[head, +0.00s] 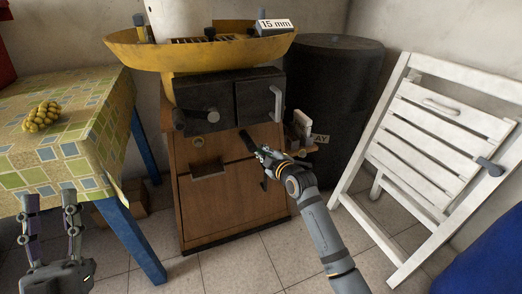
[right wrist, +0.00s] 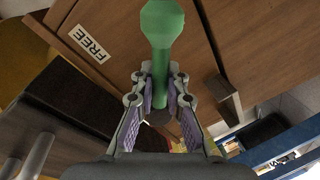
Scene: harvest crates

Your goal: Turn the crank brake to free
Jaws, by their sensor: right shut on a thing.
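In the right wrist view, a green lever with a thick rounded end (right wrist: 162,22) runs between the fingers of my right gripper (right wrist: 160,100); it looks like the crank brake. The fingers are shut on its narrower part. A white label reading FREE (right wrist: 88,43) is on the wooden face, to the left of the lever. In the head view my right gripper (head: 266,160) is at the right front of the wooden cabinet (head: 228,205); the lever is hidden there. My left gripper (head: 50,200) is open and empty, low at the left, beside the table.
A yellow basin (head: 135,55) tops the cabinet, with a 15 mm sign (head: 275,25). A dark barrel (head: 335,85) stands behind at right. A white folding chair (head: 430,150) leans further right. A patterned table (head: 70,125) with yellow fruit (head: 41,117) stands left. Floor in front is clear.

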